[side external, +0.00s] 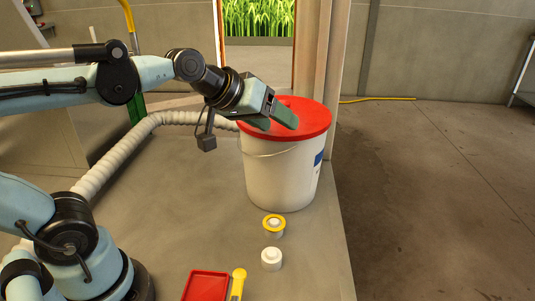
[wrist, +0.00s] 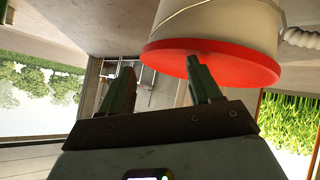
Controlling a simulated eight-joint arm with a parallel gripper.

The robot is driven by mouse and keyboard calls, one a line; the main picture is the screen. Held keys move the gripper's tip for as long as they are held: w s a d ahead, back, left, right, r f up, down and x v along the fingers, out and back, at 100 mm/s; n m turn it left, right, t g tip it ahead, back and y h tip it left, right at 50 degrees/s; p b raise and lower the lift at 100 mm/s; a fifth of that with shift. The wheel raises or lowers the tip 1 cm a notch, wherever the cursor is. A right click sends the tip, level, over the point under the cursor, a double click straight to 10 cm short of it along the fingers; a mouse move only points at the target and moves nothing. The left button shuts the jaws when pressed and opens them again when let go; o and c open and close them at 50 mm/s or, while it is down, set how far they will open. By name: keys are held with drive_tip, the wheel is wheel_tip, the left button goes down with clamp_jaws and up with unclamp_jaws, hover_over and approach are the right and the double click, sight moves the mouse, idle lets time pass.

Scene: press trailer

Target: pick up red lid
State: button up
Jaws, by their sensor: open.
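The red lid (side external: 312,117) sits on top of a white bucket (side external: 283,175) with a wire handle. In the wrist view the red lid (wrist: 240,66) appears at the upper right, under the upside-down bucket (wrist: 245,22). My gripper (side external: 284,121) is at the lid's left part in the side view, its green fingers in front of the red surface. In the wrist view my gripper (wrist: 158,75) is open, with nothing between its fingers; the right finger overlaps the lid's edge and the left finger is clear of it. I cannot tell whether a finger touches the lid.
A yellow-ringed white piece (side external: 273,225), a small white cylinder (side external: 271,260), a red tray (side external: 206,286) and a yellow tool (side external: 238,283) lie on the surface in front of the bucket. A ribbed white hose (side external: 120,158) runs behind.

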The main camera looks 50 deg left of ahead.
drive_tip(key=s+d+f+g+h, duration=0.1)
drive_tip(key=s+d+g, duration=0.1)
drive_tip(key=s+g, duration=0.15)
drive_tip(key=m+g+y, duration=0.1)
drive_tip(key=m+g, duration=0.4)
drive_tip(key=m, duration=0.4)
approach(286, 101)
drive_tip(key=shift+d+f, duration=0.4)
drive_tip(key=shift+d, duration=0.3)
drive_tip(key=shift+w+a+m+g, duration=0.25)
drive_tip(key=shift+a+m, duration=0.2)
drive_tip(key=shift+m, duration=0.25)
drive_tip(key=shift+f, duration=0.2)
drive_tip(key=shift+w+d+f, duration=0.1)
drive_tip(key=shift+w+f, duration=0.1)
drive_tip(key=shift+f, duration=1.6)
drive_tip(key=shift+w+d+f, duration=0.1)
drive_tip(key=shift+w+f, duration=0.1)
drive_tip(key=shift+f, duration=1.55)
